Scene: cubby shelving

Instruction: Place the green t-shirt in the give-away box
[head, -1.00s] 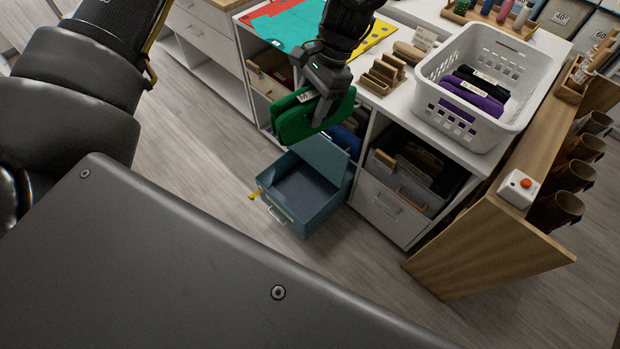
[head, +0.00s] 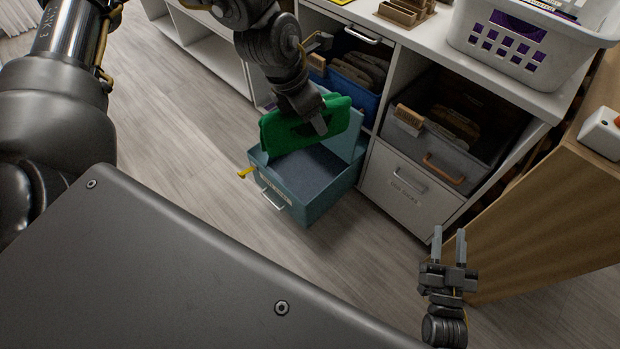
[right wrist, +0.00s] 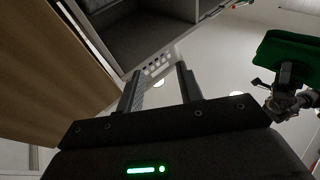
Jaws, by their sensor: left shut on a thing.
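The green t-shirt (head: 283,133) is a folded bundle held in my left gripper (head: 318,120), whose jaws are shut on it. It hangs over the back-left part of an open teal box (head: 318,203), above or at its rim; I cannot tell whether it touches. The box's inside looks empty where it shows, and I see no give-away label on it. My right gripper (head: 449,246) is open and empty at the lower right, apart from the box. Its spread fingers show in the right wrist view (right wrist: 160,88), with the green t-shirt (right wrist: 288,50) at the right edge.
A white drawer (head: 408,192) and a grey bin (head: 455,150) with upright folded things stand right of the box. A blue bin (head: 352,98) is behind it. A white basket (head: 525,52) sits on the counter. A wooden panel (head: 560,215) stands right. The floor at left is clear.

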